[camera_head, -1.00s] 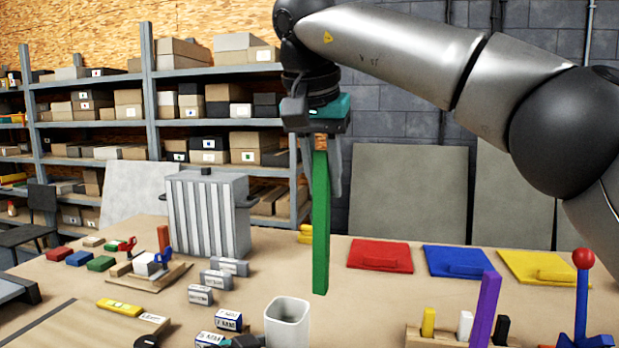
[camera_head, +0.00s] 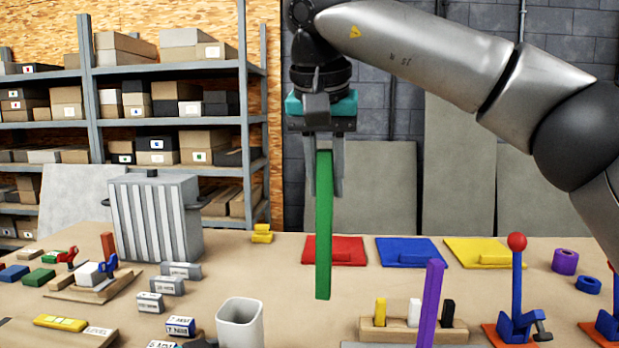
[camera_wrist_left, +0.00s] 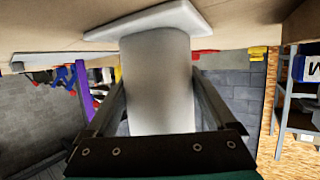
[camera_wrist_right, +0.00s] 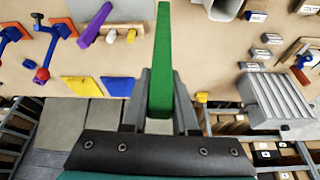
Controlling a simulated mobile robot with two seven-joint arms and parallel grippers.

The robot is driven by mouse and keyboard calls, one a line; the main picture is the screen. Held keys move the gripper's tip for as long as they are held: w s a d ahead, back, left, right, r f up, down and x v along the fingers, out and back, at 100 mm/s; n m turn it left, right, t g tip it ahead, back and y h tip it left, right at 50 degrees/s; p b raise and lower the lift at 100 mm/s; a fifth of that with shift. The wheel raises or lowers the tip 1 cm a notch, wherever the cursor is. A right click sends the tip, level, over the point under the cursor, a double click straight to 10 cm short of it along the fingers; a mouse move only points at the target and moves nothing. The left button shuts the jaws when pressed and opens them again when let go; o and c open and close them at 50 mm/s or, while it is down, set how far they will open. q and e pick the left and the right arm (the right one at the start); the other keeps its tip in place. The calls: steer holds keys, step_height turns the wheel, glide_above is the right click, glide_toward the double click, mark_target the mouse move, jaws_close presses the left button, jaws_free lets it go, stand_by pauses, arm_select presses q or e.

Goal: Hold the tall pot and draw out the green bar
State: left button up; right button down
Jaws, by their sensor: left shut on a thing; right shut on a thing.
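The tall pot (camera_head: 240,325) is a white open vessel with rounded corners, upright at the bottom of the head view. The green bar (camera_head: 323,230) is long, square and upright. My right gripper (camera_head: 325,170) is shut on its upper end. The bar hangs to the right of the pot, clear of its mouth; it also shows in the right wrist view (camera_wrist_right: 163,60).
Red (camera_head: 335,250), blue (camera_head: 410,250) and yellow (camera_head: 490,250) panels lie behind the bar. A wooden block (camera_head: 385,330) with several coloured pegs and a leaning purple bar (camera_head: 431,300) stands right of the pot. A ribbed grey box (camera_head: 155,215) stands at the back left.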

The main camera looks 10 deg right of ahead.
arm_select(q)
steer(key=o, duration=1.2)
steer(key=shift+c, duration=0.2)
arm_select(e)
steer(key=shift+s+d, duration=0.3)
steer(key=shift+d, duration=0.45)
arm_select(q)
steer(key=v, duration=1.2)
